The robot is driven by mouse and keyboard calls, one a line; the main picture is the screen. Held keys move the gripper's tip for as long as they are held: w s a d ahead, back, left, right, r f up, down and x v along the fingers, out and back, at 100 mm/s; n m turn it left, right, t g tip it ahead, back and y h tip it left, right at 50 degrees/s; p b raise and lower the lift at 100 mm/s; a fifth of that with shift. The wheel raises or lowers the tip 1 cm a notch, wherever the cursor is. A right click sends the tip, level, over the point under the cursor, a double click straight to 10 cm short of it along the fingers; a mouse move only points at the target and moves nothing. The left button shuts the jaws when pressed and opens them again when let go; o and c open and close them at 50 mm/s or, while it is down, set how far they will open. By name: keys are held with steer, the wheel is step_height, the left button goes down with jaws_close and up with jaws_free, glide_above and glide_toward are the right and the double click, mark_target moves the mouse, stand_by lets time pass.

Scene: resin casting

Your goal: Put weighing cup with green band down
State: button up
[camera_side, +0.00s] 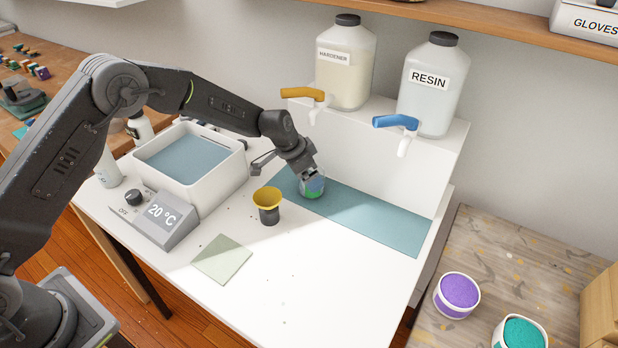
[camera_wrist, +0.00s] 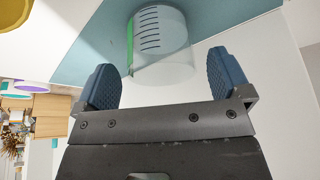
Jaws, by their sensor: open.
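The weighing cup with green band (camera_side: 312,188) is clear and stands on the blue-green mat (camera_side: 380,222) below the dispensers. In the wrist view the cup (camera_wrist: 162,45) shows its green band at the left and dark graduation marks. My gripper (camera_side: 311,178) is at the cup in the side view, partly covering it. In the wrist view my gripper (camera_wrist: 165,80) has its two blue fingers spread apart, with the cup's near end between and just beyond them. A gap shows on each side of the cup.
A dark cup with a yellow funnel-like top (camera_side: 267,207) stands left of the mat. A pale green square (camera_side: 222,259) lies in front. The water bath (camera_side: 190,165) is at the left. Hardener (camera_side: 345,62) and resin (camera_side: 430,85) jugs sit on the shelf behind, their taps projecting.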

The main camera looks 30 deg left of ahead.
steer(key=s+a+r+n, duration=0.1)
steer(key=s+a+r, duration=0.1)
steer(key=s+r, duration=0.85)
steer(key=s+a+r+n, duration=0.1)
steer(key=s+a+r, duration=0.2)
steer(key=s+r, duration=0.7)
steer(key=s+a+r+n+y, duration=0.1)
steer(key=s+r+n, duration=0.1)
steer(key=s, duration=0.7)
steer(key=s+a+r+n+t+y, duration=0.1)
steer(key=s+a+r+n, duration=0.1)
steer(key=s, duration=0.7)
steer(key=shift+s+a+t, duration=0.15)
steer(key=shift+t, duration=0.15)
